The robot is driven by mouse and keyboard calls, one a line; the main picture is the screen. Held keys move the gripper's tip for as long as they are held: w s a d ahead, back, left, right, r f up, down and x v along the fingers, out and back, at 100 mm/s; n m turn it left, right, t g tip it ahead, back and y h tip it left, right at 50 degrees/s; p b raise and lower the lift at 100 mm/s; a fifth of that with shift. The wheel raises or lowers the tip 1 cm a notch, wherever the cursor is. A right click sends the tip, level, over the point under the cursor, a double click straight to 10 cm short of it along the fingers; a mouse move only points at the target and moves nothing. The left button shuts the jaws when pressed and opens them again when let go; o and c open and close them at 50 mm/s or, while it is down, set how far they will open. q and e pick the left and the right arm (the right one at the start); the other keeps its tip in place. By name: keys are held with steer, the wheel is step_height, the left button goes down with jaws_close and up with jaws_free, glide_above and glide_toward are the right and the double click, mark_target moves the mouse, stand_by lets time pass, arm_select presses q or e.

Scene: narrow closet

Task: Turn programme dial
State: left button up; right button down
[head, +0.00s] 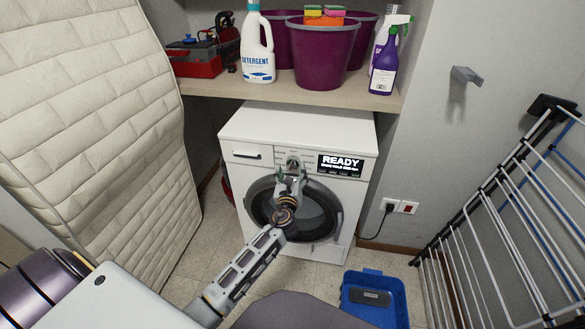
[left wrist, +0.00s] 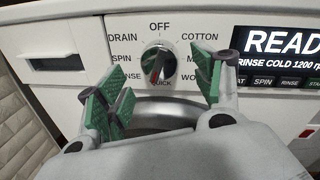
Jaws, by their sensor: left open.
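The programme dial (left wrist: 159,60) is a round silver knob with a red mark on the front panel of the white washing machine (head: 300,125). In the head view the left gripper (head: 291,173) partly covers the dial area. My right gripper is not in view.
A shelf (head: 290,94) above the washer holds a detergent bottle (head: 258,50), purple buckets (head: 322,55) and a purple spray bottle (head: 384,68). A padded mattress (head: 100,120) leans at left. A drying rack (head: 500,220) stands at right, a blue bin (head: 375,298) on the floor.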

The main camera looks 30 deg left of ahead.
mark_target(293, 166)
arm_select(q)
steer(key=shift+x, duration=1.75)
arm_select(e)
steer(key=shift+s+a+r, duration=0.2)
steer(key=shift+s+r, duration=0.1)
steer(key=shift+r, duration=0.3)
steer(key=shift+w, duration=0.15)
arm_select(q)
steer(key=c, duration=1)
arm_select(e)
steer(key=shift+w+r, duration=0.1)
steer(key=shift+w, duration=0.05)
